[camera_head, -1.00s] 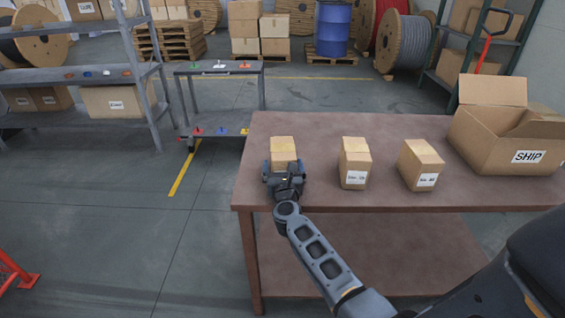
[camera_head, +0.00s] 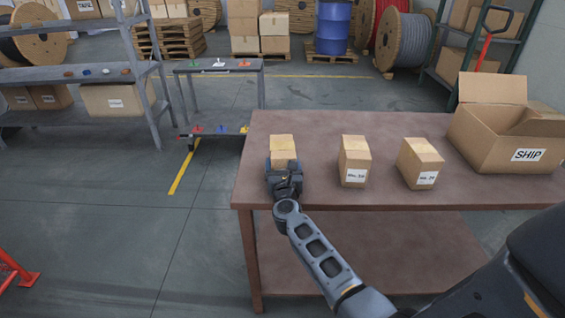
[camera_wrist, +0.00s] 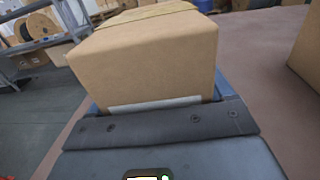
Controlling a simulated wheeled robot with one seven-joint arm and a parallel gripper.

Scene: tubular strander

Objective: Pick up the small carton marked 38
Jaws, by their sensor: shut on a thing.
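A small carton (camera_head: 283,146) stands at the left end of the brown table (camera_head: 330,125). My gripper (camera_head: 284,168) is shut on it from the front. In the wrist view the same carton (camera_wrist: 145,62) fills the space between the jaws; the top of a white label shows above the gripper's edge, but its mark is hidden. Two more small cartons stand to the right: a middle carton (camera_head: 355,158) and a right carton (camera_head: 420,160). Each has a white front label too small to read surely.
A large open box marked SHIP (camera_head: 492,150) stands at the table's right end. A small cart (camera_head: 219,70) with coloured items is behind the table on the left, near a grey shelf (camera_head: 90,75). The table's front strip is clear.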

